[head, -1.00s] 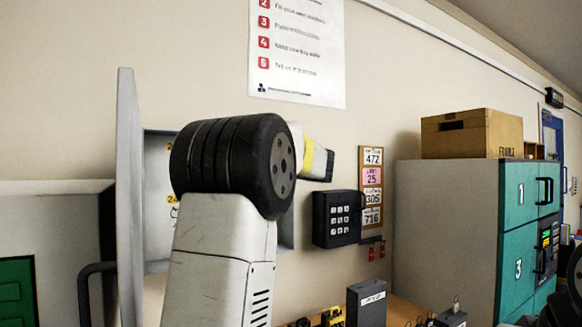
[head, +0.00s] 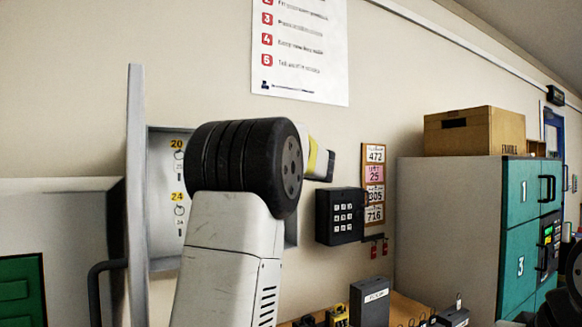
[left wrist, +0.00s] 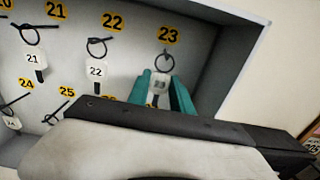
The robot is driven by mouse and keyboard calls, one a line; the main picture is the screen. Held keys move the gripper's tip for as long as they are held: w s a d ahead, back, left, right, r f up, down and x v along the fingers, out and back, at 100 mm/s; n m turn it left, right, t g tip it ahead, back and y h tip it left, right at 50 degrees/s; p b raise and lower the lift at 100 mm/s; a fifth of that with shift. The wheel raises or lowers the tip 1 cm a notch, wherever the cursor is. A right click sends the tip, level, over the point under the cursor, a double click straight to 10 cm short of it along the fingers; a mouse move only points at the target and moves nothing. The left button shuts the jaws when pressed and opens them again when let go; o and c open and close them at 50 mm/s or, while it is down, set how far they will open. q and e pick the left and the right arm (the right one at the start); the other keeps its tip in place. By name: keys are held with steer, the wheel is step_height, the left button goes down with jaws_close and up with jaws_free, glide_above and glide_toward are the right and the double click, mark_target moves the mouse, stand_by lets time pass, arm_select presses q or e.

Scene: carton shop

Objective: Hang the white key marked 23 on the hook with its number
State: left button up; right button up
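The white key (left wrist: 159,87) is between the teal fingers of my left gripper (left wrist: 160,92), in front of the cabinet's back wall, just below the yellow 23 label (left wrist: 169,36). Its dark ring (left wrist: 164,63) is up at the hook under that label; I cannot tell whether it is around the hook. The fingers look shut on the key's sides. The digits on the key are too small to read. In the head view my left wrist hides the gripper and most of the open key cabinet (head: 164,222). My right gripper is not in view.
Keys 21 (left wrist: 34,59) and 22 (left wrist: 97,71) hang to the left on their hooks. The cabinet's side wall (left wrist: 235,45) is close on the right. The open cabinet door (head: 135,180) stands left of my arm. A black keypad box (head: 340,216) is on the wall to the right.

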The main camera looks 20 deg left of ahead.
arm_select(q)
steer(key=o, duration=0.4)
